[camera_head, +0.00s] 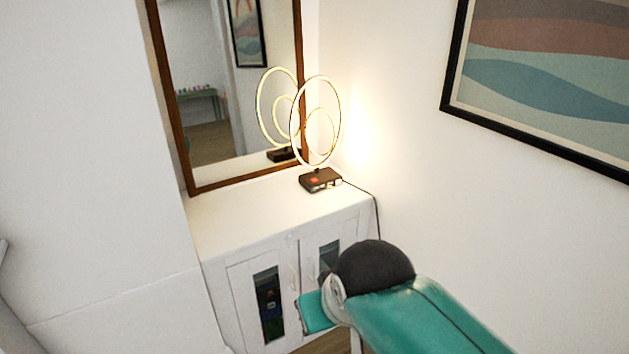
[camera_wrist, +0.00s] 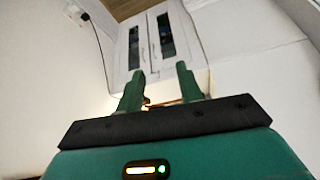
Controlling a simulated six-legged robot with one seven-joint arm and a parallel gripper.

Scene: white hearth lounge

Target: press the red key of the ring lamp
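The ring lamp (camera_head: 338,132) stands at the back right of the white cabinet top, its rings glowing warm. Its dark box base (camera_head: 327,184) has a red key (camera_head: 314,181) on top, toward the left. In the wrist view my gripper (camera_wrist: 160,84) has two green fingers set wide apart, with nothing held between them. The white cabinet lies beyond the fingers in that view. In the head view my green arm is at the lower right, in front of the cabinet and apart from the lamp. The red key cannot be made out in the wrist view.
The white cabinet (camera_head: 245,222) has glass-panelled doors with handles. A brown-framed mirror (camera_head: 189,150) behind it reflects the lamp. A dark cable (camera_head: 372,199) runs from the base over the right edge. A framed picture (camera_head: 545,75) hangs at right. The cabinet top left of the lamp is clear.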

